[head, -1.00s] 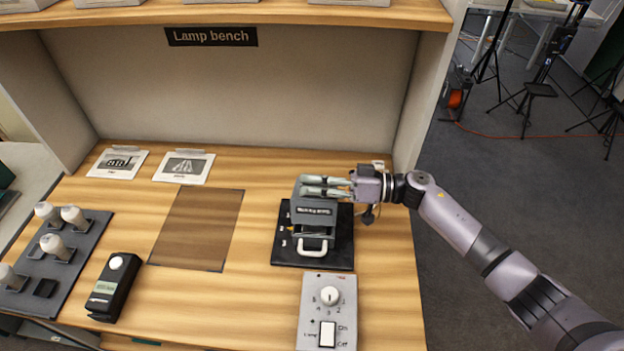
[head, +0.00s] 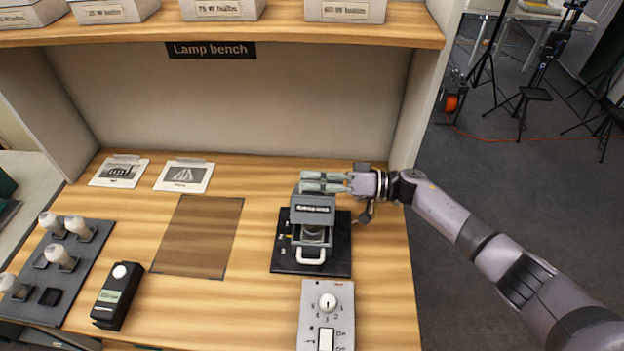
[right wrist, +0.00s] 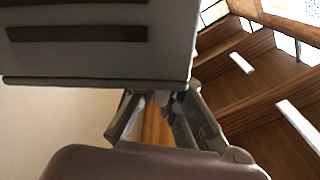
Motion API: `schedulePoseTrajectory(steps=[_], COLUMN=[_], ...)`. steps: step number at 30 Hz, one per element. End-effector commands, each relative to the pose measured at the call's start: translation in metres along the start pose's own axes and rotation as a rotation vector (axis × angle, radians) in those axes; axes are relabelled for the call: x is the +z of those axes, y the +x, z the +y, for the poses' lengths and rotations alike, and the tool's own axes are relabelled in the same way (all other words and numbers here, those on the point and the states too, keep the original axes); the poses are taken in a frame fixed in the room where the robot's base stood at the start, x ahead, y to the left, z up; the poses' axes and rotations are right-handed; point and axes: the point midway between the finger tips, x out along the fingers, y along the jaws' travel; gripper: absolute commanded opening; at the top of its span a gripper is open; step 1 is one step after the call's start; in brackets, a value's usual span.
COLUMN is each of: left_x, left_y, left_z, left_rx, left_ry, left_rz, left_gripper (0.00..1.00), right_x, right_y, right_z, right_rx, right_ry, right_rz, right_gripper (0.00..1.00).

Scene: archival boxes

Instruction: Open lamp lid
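The lamp housing (head: 313,235) is a grey box on a black base plate (head: 283,262) with a white loop handle (head: 310,258) at its front. Its lid (head: 313,213), with a dark label, is raised, and the inside shows below it. My right gripper (head: 312,182) reaches in from the right, its fingers pointing left along the lid's upper back edge. In the right wrist view, the fingers (right wrist: 160,115) are apart with a gap between them, and a grey slotted panel (right wrist: 95,40) is close above. Contact with the lid cannot be told. My left gripper is out of view.
A grey control box (head: 327,312) with a knob and switch stands in front. A black handheld meter (head: 117,296) and a rack of bulbs (head: 40,290) are at left. A dark mat (head: 198,236) lies bare mid-bench. A shelf (head: 300,32) with boxes overhangs the back.

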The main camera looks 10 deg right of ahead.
Motion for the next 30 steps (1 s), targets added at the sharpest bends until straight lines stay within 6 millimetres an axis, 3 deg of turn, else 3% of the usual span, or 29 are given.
schedulePoseTrajectory(steps=[9,20,23,30], left_x=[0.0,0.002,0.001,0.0], left_y=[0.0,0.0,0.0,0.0], left_z=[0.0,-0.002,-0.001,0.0], left_rx=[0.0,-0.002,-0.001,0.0], left_ry=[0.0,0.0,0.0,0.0], left_rz=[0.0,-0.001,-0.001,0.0], left_gripper=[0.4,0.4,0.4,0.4], right_x=[0.0,0.0,0.0,0.0], right_y=[0.0,-0.005,-0.018,-0.069], right_z=[0.0,0.001,0.002,0.002], right_rx=[0.0,0.003,0.006,0.007], right_ry=[-0.001,-0.001,-0.001,-0.001], right_rz=[0.0,0.0,-0.001,-0.001], right_gripper=[0.28,0.28,0.28,0.28])
